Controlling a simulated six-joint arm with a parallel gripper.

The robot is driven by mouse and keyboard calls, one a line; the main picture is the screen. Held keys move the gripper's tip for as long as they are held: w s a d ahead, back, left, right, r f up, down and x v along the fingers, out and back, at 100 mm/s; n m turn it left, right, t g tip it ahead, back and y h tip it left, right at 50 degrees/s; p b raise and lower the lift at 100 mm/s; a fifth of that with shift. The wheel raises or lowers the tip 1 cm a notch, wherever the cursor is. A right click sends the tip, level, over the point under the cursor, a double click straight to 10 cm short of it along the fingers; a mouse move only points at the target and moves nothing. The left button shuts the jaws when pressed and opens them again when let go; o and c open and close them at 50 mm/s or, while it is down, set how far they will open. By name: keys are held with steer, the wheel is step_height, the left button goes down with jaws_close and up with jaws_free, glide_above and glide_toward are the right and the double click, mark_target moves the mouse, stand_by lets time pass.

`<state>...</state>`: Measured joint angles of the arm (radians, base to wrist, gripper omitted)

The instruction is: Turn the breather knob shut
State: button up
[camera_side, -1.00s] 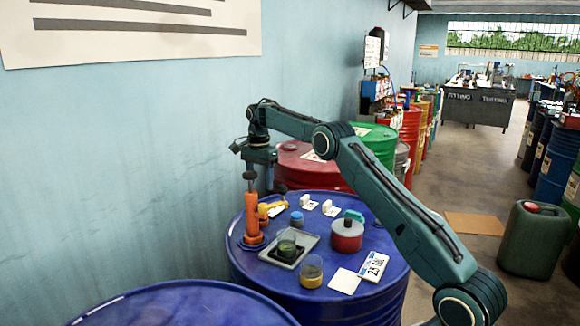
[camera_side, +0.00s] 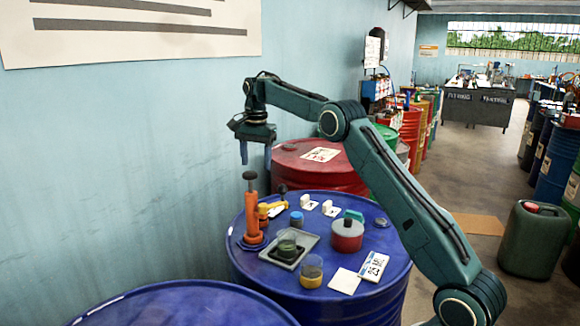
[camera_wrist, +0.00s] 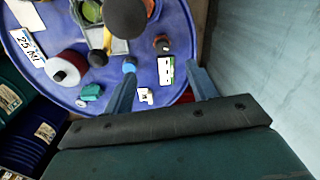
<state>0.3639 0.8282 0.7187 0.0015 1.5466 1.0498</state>
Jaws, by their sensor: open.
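My gripper (camera_side: 255,160) is open and empty, fingers pointing down, in the air above the blue drum (camera_side: 385,285). In the side view it is just above the dark ball top of an orange hand pump (camera_side: 254,215), apart from it. A small dark knob (camera_side: 282,188) stands right of the pump by a yellow fitting (camera_side: 270,208); it looks like the breather knob, but how far it is turned cannot be told. In the wrist view my gripper (camera_wrist: 160,72) spans white pieces on the drum, and a large dark ball (camera_wrist: 126,18) is near the top.
On the drum are a grey tray (camera_side: 303,242) with a dark cup, a red pot (camera_side: 347,237), an amber-filled beaker (camera_side: 311,272), a blue cap (camera_side: 296,217) and a number card (camera_side: 373,266). The wall (camera_side: 150,150) is close on the left. A red drum (camera_side: 315,172) stands behind.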

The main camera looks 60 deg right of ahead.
steer(key=s+a+r+n+t, duration=0.1)
steer(key=s+a+r+n, duration=0.4)
steer(key=s+a+r, duration=0.1)
steer(key=shift+s+a+r, duration=0.15)
steer(key=shift+a+r, duration=0.65)
steer(key=shift+r, duration=0.35)
steer(key=w+d+f+n+g, duration=0.1)
steer(key=w+d+f+n, duration=0.6)
steer(key=d+f+n, duration=0.3)
step_height(320, 180, down, 2)
steer(key=shift+w+d+f+n+g, duration=0.2)
steer(key=shift+w+d+n+g, duration=0.1)
steer(key=shift+w+d, duration=0.1)
steer(key=shift+f, duration=0.1)
steer(key=shift+s+f, duration=0.1)
steer(key=shift+f, duration=6.7)
